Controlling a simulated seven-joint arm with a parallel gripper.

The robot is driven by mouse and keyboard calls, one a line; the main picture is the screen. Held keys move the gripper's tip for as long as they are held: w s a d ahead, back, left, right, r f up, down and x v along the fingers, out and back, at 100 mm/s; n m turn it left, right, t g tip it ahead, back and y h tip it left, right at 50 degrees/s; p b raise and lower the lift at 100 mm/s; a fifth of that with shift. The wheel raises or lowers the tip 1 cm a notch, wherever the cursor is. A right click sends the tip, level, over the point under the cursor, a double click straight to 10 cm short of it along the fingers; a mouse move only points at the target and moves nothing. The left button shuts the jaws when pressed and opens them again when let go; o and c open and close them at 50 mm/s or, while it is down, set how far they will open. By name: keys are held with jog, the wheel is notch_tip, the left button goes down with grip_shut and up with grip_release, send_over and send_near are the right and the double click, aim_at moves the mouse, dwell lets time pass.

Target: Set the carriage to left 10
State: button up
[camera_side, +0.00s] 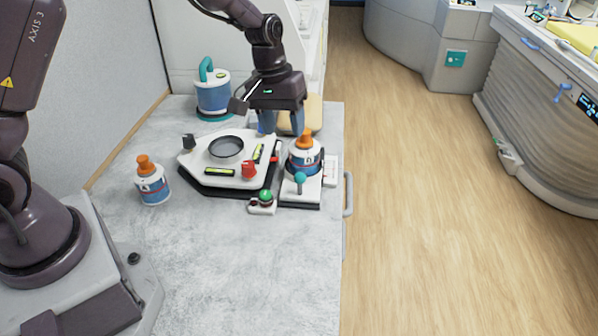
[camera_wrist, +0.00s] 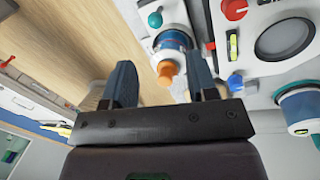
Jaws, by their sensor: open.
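The carriage seems to be the small white slide (camera_side: 309,187) with a teal-topped knob (camera_side: 300,178), on a dark base at the right of the worktop; the task's name is not marked on it. An orange-capped bottle (camera_side: 304,158) stands on it and also shows in the wrist view (camera_wrist: 172,42). A small card (camera_side: 331,170) lies beside it, its print too small to read. My gripper (camera_side: 283,124) is open and empty, above and behind the bottle in the side view. In the wrist view my gripper's blue fingers (camera_wrist: 162,82) are spread apart, with the bottle's cap between them.
A white levelling plate (camera_side: 220,160) with a round dish, knobs and green vials stands left of the slide. A green button box (camera_side: 263,202) sits in front. Another orange-capped bottle (camera_side: 153,182) and a blue canister (camera_side: 212,96) stand left. The front worktop is clear.

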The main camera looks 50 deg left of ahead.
jog(key=shift+n, duration=0.3)
jog(key=f, duration=0.4)
jog(key=w+d+f, duration=0.1)
jog(key=f, duration=0.3)
jog(key=w+d+f, duration=0.1)
jog(key=f, duration=0.3)
jog(key=shift+w+d, duration=0.1)
